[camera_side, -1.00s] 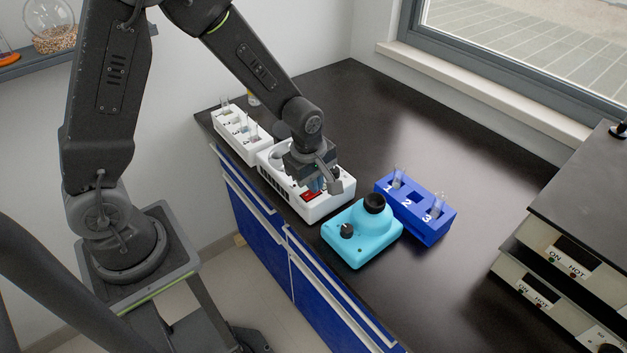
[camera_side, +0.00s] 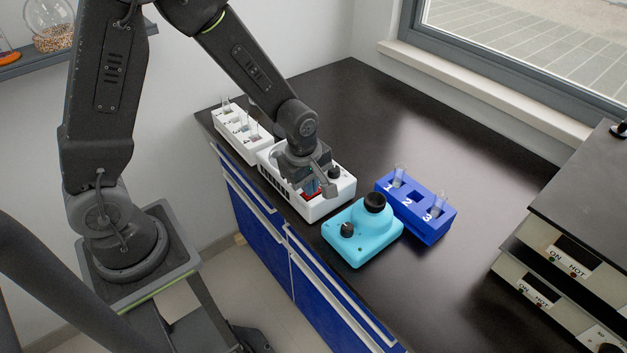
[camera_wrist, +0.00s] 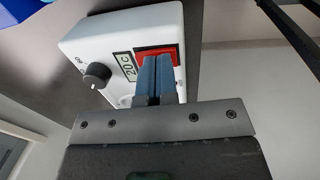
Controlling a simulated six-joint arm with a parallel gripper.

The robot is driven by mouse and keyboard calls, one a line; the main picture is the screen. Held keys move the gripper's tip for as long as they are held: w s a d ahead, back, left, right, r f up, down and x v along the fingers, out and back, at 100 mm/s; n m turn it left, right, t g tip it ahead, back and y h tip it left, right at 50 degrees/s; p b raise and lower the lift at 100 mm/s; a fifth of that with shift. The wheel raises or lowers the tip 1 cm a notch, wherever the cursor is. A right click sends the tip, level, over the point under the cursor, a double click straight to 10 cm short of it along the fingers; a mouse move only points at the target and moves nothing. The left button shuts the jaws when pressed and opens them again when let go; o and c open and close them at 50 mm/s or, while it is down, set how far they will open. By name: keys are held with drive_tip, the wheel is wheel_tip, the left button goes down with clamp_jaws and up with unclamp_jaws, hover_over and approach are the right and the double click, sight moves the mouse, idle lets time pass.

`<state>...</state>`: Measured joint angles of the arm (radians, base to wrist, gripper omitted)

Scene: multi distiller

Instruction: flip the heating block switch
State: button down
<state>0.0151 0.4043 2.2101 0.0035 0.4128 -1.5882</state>
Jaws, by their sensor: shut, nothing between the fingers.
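The white heating block (camera_side: 336,200) stands near the left edge of the black bench, partly hidden by my arm in the side view. The wrist view shows its white body (camera_wrist: 78,48), a black knob (camera_wrist: 97,75), a "20 C" label (camera_wrist: 125,66) and the red switch (camera_wrist: 175,52). In the side view a little of the red switch (camera_side: 311,196) shows below my gripper. My gripper (camera_wrist: 154,62) is shut and empty, its blue fingertips together over the red switch. The fingertips hide the middle of the switch. I cannot tell whether they touch it or which way it is set.
A cyan device (camera_side: 362,237) with black knobs stands just right of the heating block. Beyond it is a blue rack (camera_side: 428,229) with tubes. A white tube rack (camera_side: 240,137) stands at the far left. Grey units (camera_side: 545,262) stand at the right. The bench behind is clear.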

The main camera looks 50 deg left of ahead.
drive_tip(key=shift+r, duration=0.2)
wheel_tip(320, 180, up, 14)
drive_tip(key=s, duration=0.1)
drive_tip(key=shift+s+f, duration=0.15)
drive_tip(key=shift+s, duration=0.25)
idle(0.4)
drive_tip(key=shift+w, duration=0.7)
drive_tip(key=f, duration=0.4)
drive_tip(key=w+f, duration=0.1)
drive_tip(key=f, duration=0.9)
drive_tip(key=shift+w, duration=0.35)
